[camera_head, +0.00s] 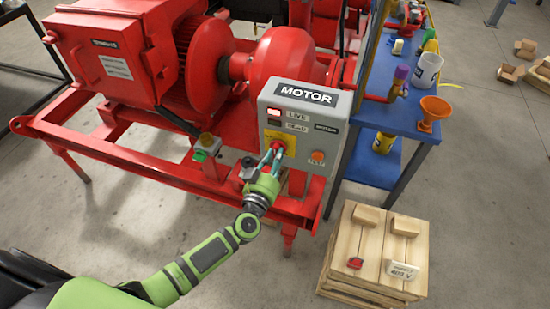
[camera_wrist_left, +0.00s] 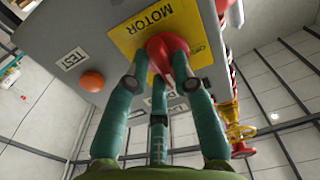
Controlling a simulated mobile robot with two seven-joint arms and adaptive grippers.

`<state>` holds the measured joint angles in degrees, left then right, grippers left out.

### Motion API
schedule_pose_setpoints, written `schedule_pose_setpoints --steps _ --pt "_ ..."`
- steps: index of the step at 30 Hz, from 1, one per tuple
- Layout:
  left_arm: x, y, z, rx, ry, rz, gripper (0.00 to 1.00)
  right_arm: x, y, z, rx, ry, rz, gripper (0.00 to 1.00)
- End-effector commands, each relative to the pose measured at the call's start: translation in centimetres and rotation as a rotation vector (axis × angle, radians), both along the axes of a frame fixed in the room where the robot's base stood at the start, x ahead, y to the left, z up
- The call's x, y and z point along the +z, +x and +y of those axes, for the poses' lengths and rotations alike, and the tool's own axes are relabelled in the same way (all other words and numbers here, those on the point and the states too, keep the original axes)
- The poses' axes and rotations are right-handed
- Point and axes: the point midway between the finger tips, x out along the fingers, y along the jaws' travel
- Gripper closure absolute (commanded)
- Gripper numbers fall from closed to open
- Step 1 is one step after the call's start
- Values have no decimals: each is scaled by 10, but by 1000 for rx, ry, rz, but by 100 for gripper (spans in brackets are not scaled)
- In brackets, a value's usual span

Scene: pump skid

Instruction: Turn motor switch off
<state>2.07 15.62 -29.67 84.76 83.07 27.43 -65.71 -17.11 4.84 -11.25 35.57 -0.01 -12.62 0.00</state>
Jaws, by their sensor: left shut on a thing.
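The grey motor control box (camera_head: 305,125) is mounted on the red pump skid and carries a black MOTOR label (camera_head: 306,93). Its red rotary switch (camera_head: 278,146) sits on a yellow plate (camera_head: 290,139). In the left wrist view the red switch knob (camera_wrist_left: 168,52) is between the teal fingers, in front of the yellow MOTOR plate (camera_wrist_left: 150,25). My left gripper (camera_head: 270,160) is shut on this knob; it also shows in the left wrist view (camera_wrist_left: 165,75). The fingers partly hide the knob, so its exact angle is hard to tell. My right gripper is not in view.
An orange TEST button (camera_head: 317,157) is close to the right of the switch. A blue table (camera_head: 385,105) with an orange funnel (camera_head: 434,110) and a wooden crate (camera_head: 368,268) stand at the right.

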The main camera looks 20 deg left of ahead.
Motion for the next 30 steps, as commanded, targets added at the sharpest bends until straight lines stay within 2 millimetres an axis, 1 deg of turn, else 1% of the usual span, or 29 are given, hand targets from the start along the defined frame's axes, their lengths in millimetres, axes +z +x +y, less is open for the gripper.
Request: schedule_pose_setpoints --steps 5,11,18,30 --pt "1 0 0 0 -27 1 100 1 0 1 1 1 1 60" --pt "1 0 0 1 -120 5 100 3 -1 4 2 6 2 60" --pt "2 0 -1 1 -318 12 100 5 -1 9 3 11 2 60" --pt "3 0 -1 1 -697 24 100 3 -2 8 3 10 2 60"
